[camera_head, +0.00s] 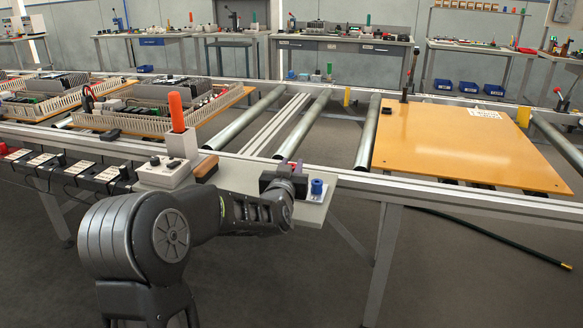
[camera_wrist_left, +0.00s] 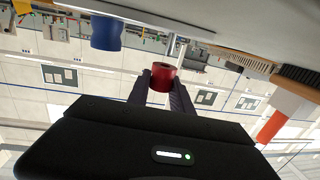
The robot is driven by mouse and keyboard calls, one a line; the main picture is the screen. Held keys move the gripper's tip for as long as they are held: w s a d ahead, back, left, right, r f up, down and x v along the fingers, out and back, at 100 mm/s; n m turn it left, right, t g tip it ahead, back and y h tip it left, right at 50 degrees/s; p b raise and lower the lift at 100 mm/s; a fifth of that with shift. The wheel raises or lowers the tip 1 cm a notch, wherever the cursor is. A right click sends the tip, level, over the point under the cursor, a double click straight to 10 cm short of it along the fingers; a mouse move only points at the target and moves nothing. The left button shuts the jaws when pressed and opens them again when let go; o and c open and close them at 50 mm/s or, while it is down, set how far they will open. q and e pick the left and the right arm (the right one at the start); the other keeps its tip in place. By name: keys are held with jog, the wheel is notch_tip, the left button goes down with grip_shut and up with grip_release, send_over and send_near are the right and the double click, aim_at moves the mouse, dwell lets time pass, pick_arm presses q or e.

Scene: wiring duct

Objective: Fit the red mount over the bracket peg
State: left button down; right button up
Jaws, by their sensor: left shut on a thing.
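The red mount (camera_wrist_left: 162,78) is a short red ring with a hole, held between the two dark fingers of my left gripper (camera_wrist_left: 160,92) in the left wrist view. In the head view my left gripper (camera_head: 284,186) is at the small pale shelf on the bench's front rail, and only a bit of red shows there. A blue cylinder (camera_head: 317,187) stands on that shelf (camera_head: 312,213), just right of the gripper; it also shows in the left wrist view (camera_wrist_left: 106,33). I cannot clearly make out the bracket peg; the gripper covers that area. My right gripper is not in view.
A white box with switches (camera_head: 164,174) and an orange-handled tool (camera_head: 176,112) in a pale holder stand left of the gripper. Metal rollers (camera_head: 303,124) lie behind. An orange board (camera_head: 470,145) lies on the conveyor at right.

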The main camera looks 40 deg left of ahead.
pick_arm(q)
jog(key=shift+f+b, duration=1.95)
jog(key=shift+f, duration=0.05)
jog(key=c, duration=1.1)
grip_release()
jog(key=shift+s+d+r, duration=0.15)
jog(key=shift+s+d, duration=0.05)
jog(key=shift+s, duration=0.2)
jog(key=p+v, duration=0.1)
jog(key=v, duration=0.6)
